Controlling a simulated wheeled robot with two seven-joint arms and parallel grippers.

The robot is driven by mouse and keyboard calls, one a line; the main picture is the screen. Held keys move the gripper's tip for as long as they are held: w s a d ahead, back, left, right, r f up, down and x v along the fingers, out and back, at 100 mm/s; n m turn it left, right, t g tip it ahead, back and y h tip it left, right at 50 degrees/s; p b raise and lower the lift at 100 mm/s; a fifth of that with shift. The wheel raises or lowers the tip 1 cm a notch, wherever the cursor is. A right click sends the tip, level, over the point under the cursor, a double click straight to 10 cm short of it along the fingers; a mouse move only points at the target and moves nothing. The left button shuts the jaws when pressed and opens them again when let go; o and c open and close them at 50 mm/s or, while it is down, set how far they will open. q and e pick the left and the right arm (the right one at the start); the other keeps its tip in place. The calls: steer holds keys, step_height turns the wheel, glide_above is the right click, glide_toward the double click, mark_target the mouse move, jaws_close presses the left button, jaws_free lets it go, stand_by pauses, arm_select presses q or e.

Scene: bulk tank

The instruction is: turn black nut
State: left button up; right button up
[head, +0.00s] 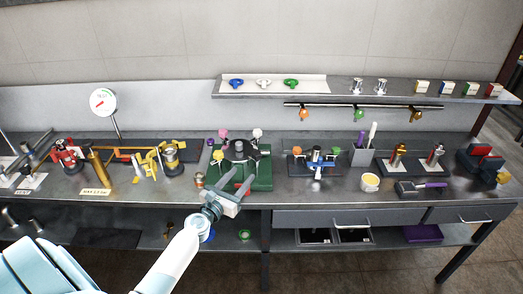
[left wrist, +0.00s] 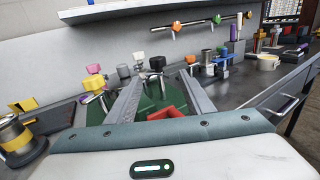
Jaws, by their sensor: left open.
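A green block (head: 264,172) on the bench carries a dark round fixture with several coloured knobs around it. A black knob (head: 239,146), which looks like the black nut, stands at the fixture's middle. In the left wrist view a black nut (left wrist: 157,63) shows upright just beyond and between my finger ends. My left gripper (head: 237,183) is open and empty, reaching in over the front of the green block. Its two grey fingers also frame the green block in the left wrist view (left wrist: 162,88). The fingers appear apart from the black nut. My right gripper is not in view.
A pink knob (head: 222,133) and a white knob (head: 257,132) stand close around the black one. A blue-topped fixture (head: 316,158) is to the right, and a brass cylinder (head: 97,168) to the left. A shelf (head: 345,90) runs above at the back.

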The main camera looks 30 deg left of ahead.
mark_target(255, 156)
arm_select(q)
steer(key=shift+a, duration=0.25)
steer(key=shift+w, duration=0.15)
steer(key=w+a+b, duration=0.1)
steer(key=w+b, duration=0.2)
steer(key=w, duration=1.4)
steer(key=shift+a, duration=0.15)
steer(key=shift+c, duration=0.3)
steer(key=c, duration=1)
